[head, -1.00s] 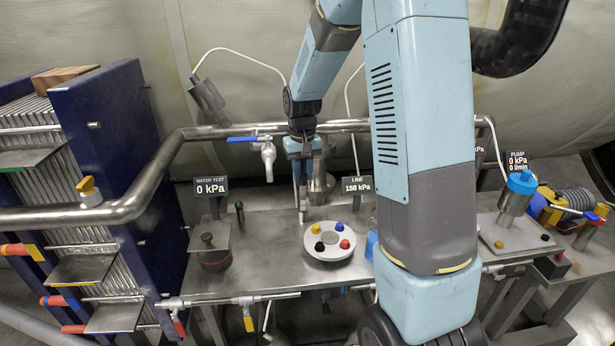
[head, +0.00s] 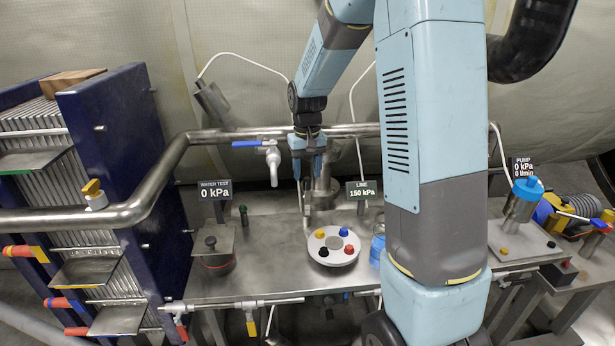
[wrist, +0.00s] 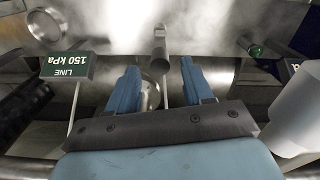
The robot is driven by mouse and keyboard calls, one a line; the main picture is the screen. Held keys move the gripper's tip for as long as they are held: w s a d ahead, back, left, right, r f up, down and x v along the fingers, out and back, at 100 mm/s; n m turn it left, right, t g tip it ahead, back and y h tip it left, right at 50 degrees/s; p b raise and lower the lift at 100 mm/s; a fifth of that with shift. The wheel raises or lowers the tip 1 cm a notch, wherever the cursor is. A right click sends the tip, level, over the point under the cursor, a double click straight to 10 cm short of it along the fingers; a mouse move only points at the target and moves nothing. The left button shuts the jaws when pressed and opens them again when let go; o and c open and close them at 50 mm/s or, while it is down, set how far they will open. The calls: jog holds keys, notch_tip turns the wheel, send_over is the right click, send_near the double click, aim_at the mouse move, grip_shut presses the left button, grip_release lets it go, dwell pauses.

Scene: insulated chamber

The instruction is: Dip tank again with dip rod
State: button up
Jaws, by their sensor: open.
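My gripper (head: 308,172) hangs open at the back of the metal bench, above a thin pale upright rod (head: 307,212), which may be the dip rod. In the wrist view my gripper (wrist: 162,82) shows two blue fingers apart, with nothing clasped between them. A grey cylinder end (wrist: 160,50) shows beyond the gap and may be the same rod. A metal flanged vessel (head: 325,190) stands just behind the gripper and may be the tank. Its opening and any liquid inside cannot be made out.
A white disc with coloured knobs (head: 333,247) sits just in front. A white tap with a blue lever (head: 273,165) and a steel rail (head: 350,130) are close to the arm. The LINE sign (head: 363,191) reads 150 kPa. A green-topped rod (head: 243,214) stands left.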

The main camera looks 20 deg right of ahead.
aim_at(307, 179)
notch_tip(307, 179, up, 11)
jog(key=shift+r, duration=0.2)
dwell(0.6)
jog(key=s+r+t, duration=0.2)
jog(key=s+r, duration=0.1)
jog(key=s, duration=1.1)
jog(key=s+r+t, duration=0.3)
jog(key=s, duration=1.1)
jog(key=shift+s+d+t, duration=0.2)
jog(key=shift+s+t, duration=0.1)
jog(key=shift+s, duration=0.1)
jog(key=shift+c, duration=0.8)
jog(key=shift+s, duration=0.1)
